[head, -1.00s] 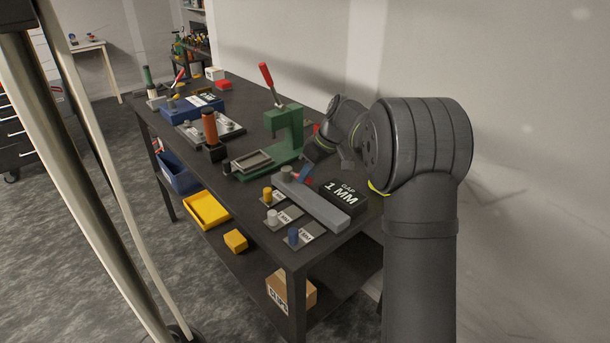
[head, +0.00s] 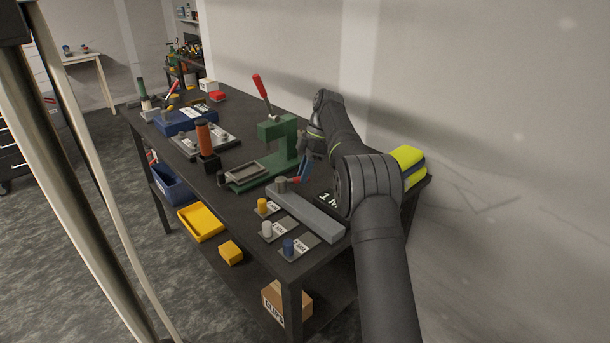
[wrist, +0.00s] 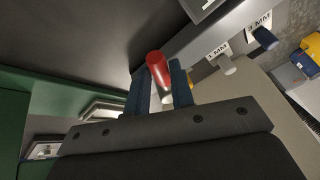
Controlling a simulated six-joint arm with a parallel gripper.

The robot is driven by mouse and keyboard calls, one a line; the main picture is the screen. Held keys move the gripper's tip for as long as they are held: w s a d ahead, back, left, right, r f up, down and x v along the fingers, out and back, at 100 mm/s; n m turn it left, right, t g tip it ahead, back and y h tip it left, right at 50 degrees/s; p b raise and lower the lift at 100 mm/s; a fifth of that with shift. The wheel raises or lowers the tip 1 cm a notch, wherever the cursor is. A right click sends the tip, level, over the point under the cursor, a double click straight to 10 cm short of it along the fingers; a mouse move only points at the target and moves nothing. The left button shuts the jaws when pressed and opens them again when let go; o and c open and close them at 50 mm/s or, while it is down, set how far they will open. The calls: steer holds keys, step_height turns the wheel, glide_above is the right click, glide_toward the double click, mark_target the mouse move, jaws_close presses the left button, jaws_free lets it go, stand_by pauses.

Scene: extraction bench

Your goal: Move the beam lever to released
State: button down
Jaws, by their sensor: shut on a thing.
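The beam lever shows in the wrist view as a short handle with a red end (wrist: 156,64) and a pale metal shaft. It lies between the two blue fingers of my gripper (wrist: 160,85), which is shut on it. In the head view my gripper (head: 304,170) is at the far end of the long grey beam (head: 308,213), close to the grey round post (head: 280,184). A bit of red (head: 296,180) shows at the fingertips there. The lever's base is hidden, so I cannot tell its exact position.
The green press (head: 278,140) with its raised red handle (head: 261,86) stands close to my gripper. Yellow (head: 262,205), white (head: 267,228) and blue (head: 288,246) pegs stand beside the beam. A black gap block (head: 324,198) sits partly behind my arm. The wall is close on the right.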

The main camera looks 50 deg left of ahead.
steer(key=shift+w+a+n, duration=0.15)
steer(key=shift+a+n, duration=0.25)
steer(key=shift+n, duration=0.2)
steer(key=shift+h, duration=0.3)
steer(key=c, duration=1.3)
jaws_free()
steer(key=shift+o, duration=0.2)
